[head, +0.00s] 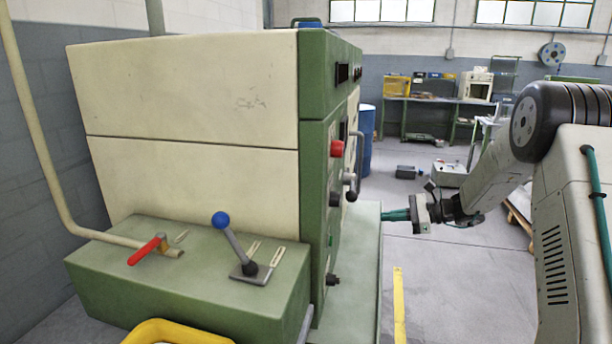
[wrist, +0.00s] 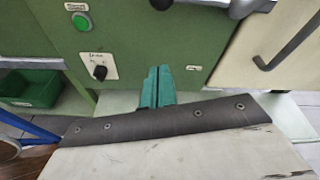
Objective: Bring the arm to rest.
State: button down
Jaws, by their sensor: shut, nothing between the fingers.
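My gripper (head: 398,215) is at the end of my arm, which reaches in from the right in the head view. Its teal fingers point left toward the green and cream machine (head: 190,145). The fingers end close to the machine's front side; I cannot tell whether they touch anything. In the wrist view my gripper (wrist: 158,76) shows its two fingers side by side, shut, with nothing between them. Behind them is a green panel (wrist: 130,45) with a black knob (wrist: 99,71) and a green button (wrist: 82,22).
A blue-knobbed lever (head: 233,240) and a red-handled valve (head: 147,250) sit on the machine's low green base. A red knob (head: 337,148) sticks out of its front. A blue barrel (head: 366,140) stands behind. Grey floor (head: 450,290) lies open below my arm.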

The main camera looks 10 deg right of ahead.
jog(key=s+a+r+n+g+h, duration=0.1)
jog(key=s+r+n+h, duration=0.3)
jog(key=s, duration=1.1)
jog(key=s+a+r+n+g+h, duration=0.1)
jog(key=s+a+r+n+h, duration=0.2)
jog(key=s+n, duration=0.5)
jog(key=s+a+r+n+g+h, duration=0.2)
jog(key=s+r+n+h, duration=0.3)
jog(key=s, duration=1.8)
jog(key=shift+s+r+n+h, duration=0.35)
jog(key=shift+r+n+h, duration=0.05)
jog(key=shift+n+h, duration=0.6)
jog(key=shift+s+d, duration=0.1)
